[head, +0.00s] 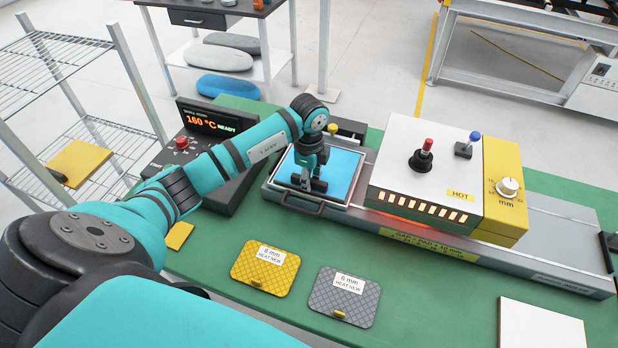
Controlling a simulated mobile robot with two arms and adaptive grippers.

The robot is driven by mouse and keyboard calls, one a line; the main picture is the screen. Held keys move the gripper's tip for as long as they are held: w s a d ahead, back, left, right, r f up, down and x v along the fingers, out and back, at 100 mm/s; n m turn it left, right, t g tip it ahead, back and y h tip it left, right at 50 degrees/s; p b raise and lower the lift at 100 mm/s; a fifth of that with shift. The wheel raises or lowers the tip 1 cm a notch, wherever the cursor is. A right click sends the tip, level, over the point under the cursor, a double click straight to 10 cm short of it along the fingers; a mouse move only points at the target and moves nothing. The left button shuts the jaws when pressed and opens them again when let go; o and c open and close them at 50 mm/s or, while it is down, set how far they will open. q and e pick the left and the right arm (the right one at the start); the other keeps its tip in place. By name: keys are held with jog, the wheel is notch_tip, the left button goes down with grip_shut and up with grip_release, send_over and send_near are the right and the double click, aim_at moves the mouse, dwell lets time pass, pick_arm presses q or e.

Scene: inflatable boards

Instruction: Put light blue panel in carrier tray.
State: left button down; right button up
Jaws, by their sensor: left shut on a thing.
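The light blue panel (342,166) lies flat within the frame of the grey carrier tray (277,191), which has a dark handle at its front. My left gripper (308,184) points down over the left part of the panel and is shut on it. The fingertips partly hide the panel's near left area. I cannot tell whether the panel rests fully on the tray floor. My right gripper is not in view.
A heated press (425,190) marked HOT stands right of the tray on a metal rail. A control box (190,150) reads 160 °C READY. A yellow pad (265,268), a grey pad (345,296) and a white plate (540,328) lie on the green table (430,300).

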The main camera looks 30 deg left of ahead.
pick_arm(q)
jog(key=c, duration=1.6)
grip_release()
jog(key=o, duration=0.4)
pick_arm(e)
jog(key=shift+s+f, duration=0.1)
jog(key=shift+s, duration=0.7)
pick_arm(q)
jog(key=shift+r, duration=0.3)
jog(key=shift+r+b, duration=1.5)
jog(key=shift+r, duration=4.2)
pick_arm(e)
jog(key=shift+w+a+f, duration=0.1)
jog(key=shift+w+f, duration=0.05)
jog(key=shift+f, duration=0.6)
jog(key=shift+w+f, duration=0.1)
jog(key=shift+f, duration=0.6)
